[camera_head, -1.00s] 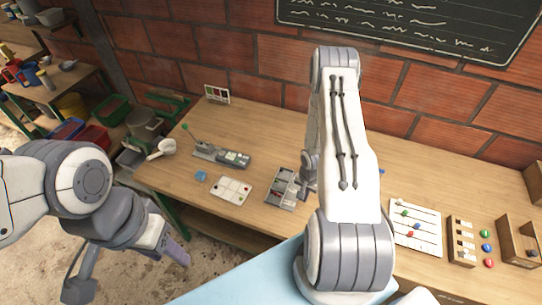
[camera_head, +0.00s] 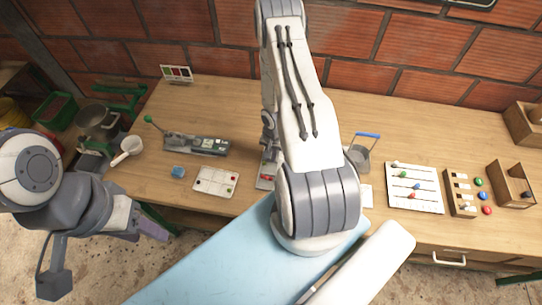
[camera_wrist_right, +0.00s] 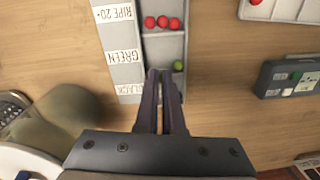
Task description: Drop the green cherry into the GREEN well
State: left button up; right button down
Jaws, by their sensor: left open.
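The green cherry (camera_wrist_right: 178,65) lies in the sorting tray (camera_wrist_right: 148,12), in the compartment beside the label that reads GREEN (camera_wrist_right: 123,55). My right gripper (camera_wrist_right: 160,73) is over that tray, its fingertips just left of the cherry. Its fingers stand slightly apart with nothing visible between them. Several red cherries (camera_wrist_right: 162,22) lie in the compartment beside the RIPE label. In the head view my right arm hides most of the tray (camera_head: 266,180) and the right gripper. My left gripper (camera_head: 148,224) hangs open at the lower left, off the table.
A blue-handled cup (camera_head: 358,158), a bead board (camera_head: 414,188) and wooden boxes (camera_head: 513,187) are to the right.

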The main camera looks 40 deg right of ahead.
notch_tip(320, 180, down, 2)
jog(key=shift+f+b, duration=0.15)
jog(key=shift+b, duration=0.6)
pick_arm(q)
notch_tip(320, 180, down, 2)
jog(key=shift+f, duration=0.25)
pick_arm(e)
jog(key=shift+s, duration=0.1)
jog(key=c, duration=1)
grip_release()
pick_arm(q)
jog(key=shift+s, duration=0.1)
pick_arm(e)
jog(key=shift+o, duration=0.2)
pick_arm(q)
jog(key=shift+r, duration=0.1)
notch_tip(320, 180, up, 8)
jog(key=p, duration=0.7)
jog(key=shift+f+p, duration=0.2)
jog(key=shift+p, duration=0.2)
pick_arm(e)
notch_tip(320, 180, up, 11)
jog(key=shift+s+d+f, duration=0.15)
jog(key=shift+s, duration=0.05)
